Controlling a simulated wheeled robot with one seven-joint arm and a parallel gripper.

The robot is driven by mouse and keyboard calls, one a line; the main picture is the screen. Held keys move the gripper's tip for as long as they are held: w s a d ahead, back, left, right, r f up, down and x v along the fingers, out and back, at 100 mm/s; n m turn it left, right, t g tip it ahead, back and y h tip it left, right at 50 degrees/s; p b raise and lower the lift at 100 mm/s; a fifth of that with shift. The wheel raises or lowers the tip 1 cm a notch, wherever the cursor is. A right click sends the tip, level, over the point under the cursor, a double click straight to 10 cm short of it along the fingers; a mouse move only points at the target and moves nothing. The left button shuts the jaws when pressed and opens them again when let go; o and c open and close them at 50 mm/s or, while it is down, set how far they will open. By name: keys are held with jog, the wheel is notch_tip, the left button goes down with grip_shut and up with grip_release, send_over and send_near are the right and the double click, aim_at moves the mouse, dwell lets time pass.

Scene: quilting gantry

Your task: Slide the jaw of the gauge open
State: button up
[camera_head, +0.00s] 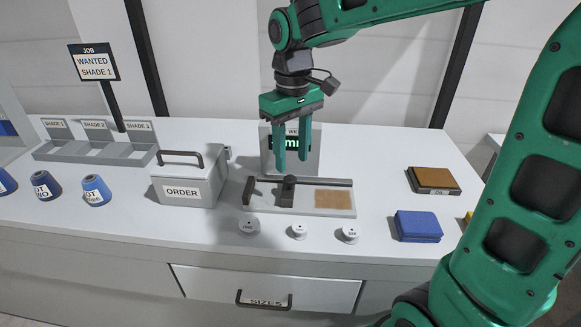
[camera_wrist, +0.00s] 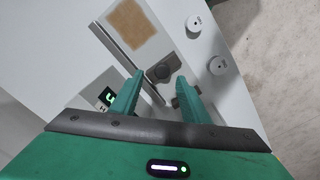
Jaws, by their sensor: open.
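The gauge (camera_head: 318,209) is a light flat base with a dark rail along its back edge and a brown patch on its right part. A dark fixed jaw (camera_head: 249,191) stands at its left end. The dark sliding jaw (camera_head: 287,191) stands a short gap to the right of it. My gripper (camera_head: 291,166) points down above the gauge, open and empty, its fingers apart from the sliding jaw in the head view. In the wrist view the sliding jaw (camera_wrist: 167,66) shows just beyond and between the fingertips (camera_wrist: 160,78). The right finger partly hides the fixed jaw there.
A display (camera_head: 312,157) with green characters stands behind the gauge, partly hidden by my fingers. A grey ORDER box (camera_head: 182,192) stands left. Several white discs, including one (camera_head: 299,231), lie in front. A blue block (camera_head: 417,226) and a brown-topped block (camera_head: 433,180) lie right.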

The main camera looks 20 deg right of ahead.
aim_at(293, 178)
jog(key=shift+r, duration=2.8)
jog(key=shift+s, duration=0.1)
